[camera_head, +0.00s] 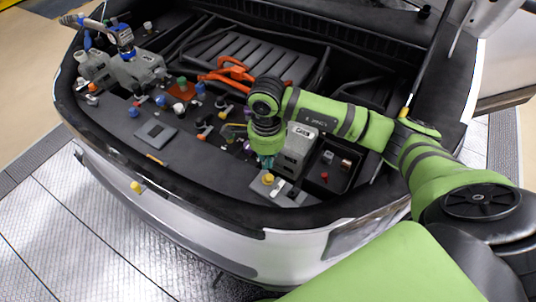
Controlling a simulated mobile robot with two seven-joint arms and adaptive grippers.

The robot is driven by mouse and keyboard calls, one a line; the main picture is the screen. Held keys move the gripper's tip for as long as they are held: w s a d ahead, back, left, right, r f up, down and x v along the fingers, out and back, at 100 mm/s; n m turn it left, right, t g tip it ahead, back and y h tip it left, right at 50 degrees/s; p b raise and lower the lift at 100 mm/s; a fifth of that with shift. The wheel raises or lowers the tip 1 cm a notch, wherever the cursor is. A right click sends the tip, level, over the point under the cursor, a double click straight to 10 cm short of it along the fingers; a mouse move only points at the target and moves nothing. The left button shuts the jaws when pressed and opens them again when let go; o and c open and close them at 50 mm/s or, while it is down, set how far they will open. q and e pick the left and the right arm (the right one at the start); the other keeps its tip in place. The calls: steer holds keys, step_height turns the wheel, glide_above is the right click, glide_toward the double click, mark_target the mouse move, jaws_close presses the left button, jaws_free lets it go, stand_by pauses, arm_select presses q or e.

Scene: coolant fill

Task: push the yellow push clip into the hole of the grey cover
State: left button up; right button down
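My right arm comes in from the right and bends down over the engine bay. My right gripper (267,160) points down just above a small yellow knob-like piece (268,179), which looks like the push clip. The fingers are small and partly hidden by the wrist, so I cannot tell whether they are open or touch it. This piece is at a flat grey plate (288,194), which may be the grey cover; its hole cannot be made out. Another small yellow piece (137,187) sits at the front edge of the car, left of the gripper. My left gripper is not in view.
A grey box (295,150) stands right beside the gripper, with a dark tray (325,178) to its right. Several coloured caps and an orange cable (232,72) lie behind and left. A grey square (155,133) lies on the dark panel further left.

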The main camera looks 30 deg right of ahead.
mark_target(268, 175)
step_height(268, 175, down, 4)
steer(key=shift+r+b, duration=0.25)
steer(key=shift+b, duration=0.55)
steer(key=shift+s+d+f, duration=0.1)
steer(key=shift+f, duration=0.3)
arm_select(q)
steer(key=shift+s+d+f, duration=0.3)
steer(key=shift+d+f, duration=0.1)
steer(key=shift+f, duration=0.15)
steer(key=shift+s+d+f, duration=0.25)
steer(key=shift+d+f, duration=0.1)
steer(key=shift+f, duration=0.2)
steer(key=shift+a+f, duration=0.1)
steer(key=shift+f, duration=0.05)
arm_select(e)
steer(key=shift+f, duration=0.1)
arm_select(q)
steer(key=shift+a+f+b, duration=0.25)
steer(key=shift+b, duration=0.25)
arm_select(e)
steer(key=shift+f, duration=0.2)
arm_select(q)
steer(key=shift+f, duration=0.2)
arm_select(e)
steer(key=shift+f, duration=0.15)
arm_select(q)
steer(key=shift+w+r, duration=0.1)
